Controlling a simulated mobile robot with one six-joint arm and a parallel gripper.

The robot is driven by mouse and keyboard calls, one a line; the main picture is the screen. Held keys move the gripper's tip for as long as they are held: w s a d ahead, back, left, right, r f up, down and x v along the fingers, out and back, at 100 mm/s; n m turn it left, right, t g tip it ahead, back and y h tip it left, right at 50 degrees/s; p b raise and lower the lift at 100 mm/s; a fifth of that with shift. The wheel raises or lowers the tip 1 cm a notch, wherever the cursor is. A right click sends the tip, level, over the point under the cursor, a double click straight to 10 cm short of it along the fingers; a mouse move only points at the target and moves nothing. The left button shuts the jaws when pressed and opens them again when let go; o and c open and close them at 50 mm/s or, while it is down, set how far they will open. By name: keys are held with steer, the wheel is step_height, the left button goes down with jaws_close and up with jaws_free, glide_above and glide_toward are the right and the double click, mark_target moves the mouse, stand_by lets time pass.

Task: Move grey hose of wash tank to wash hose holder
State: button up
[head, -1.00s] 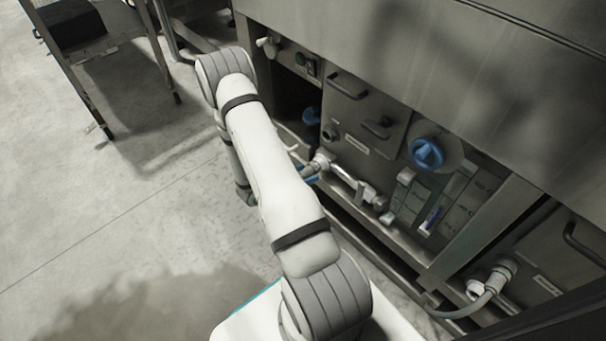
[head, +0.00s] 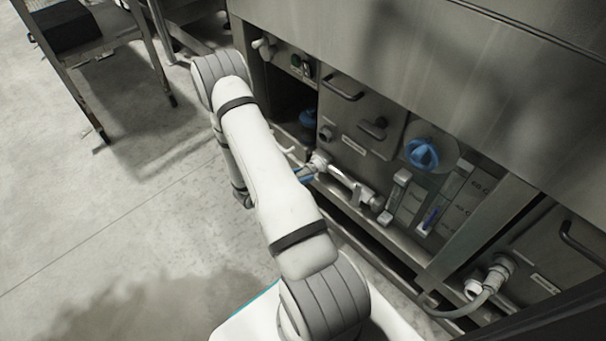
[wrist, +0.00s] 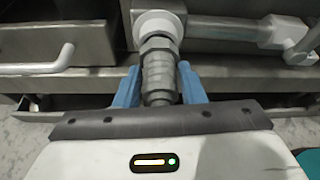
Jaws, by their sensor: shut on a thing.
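My gripper (wrist: 164,92) has two blue fingers, shut on the ribbed grey end of the hose (wrist: 159,75). In the wrist view this end points straight at a round white fitting (wrist: 159,27) on the machine's low front; its collar meets the fitting or sits right against it, and I cannot tell if it is seated. In the head view my arm hides most of the gripper; a blue finger (head: 304,175) shows beside the white fitting (head: 319,163). The rest of the hose is hidden. I cannot tell for sure which part is the wash hose holder.
A pale pipe with a valve (head: 352,187) runs right from the fitting. Above are door handles (head: 342,88), a blue knob (head: 421,154) and labelled gauges (head: 434,212). Another grey hose (head: 487,297) hangs at the lower right. A cart (head: 88,55) stands far left; floor between is clear.

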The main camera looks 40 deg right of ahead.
jaws_close()
steer(key=shift+w+a, duration=0.1)
steer(key=shift+a, duration=0.05)
steer(key=shift+a, duration=0.35)
steer(key=shift+a, duration=0.15)
steer(key=shift+s+a, duration=0.15)
steer(key=shift+a, duration=0.75)
steer(key=shift+s+a, duration=0.1)
steer(key=shift+a, duration=0.8)
steer(key=shift+a, duration=0.1)
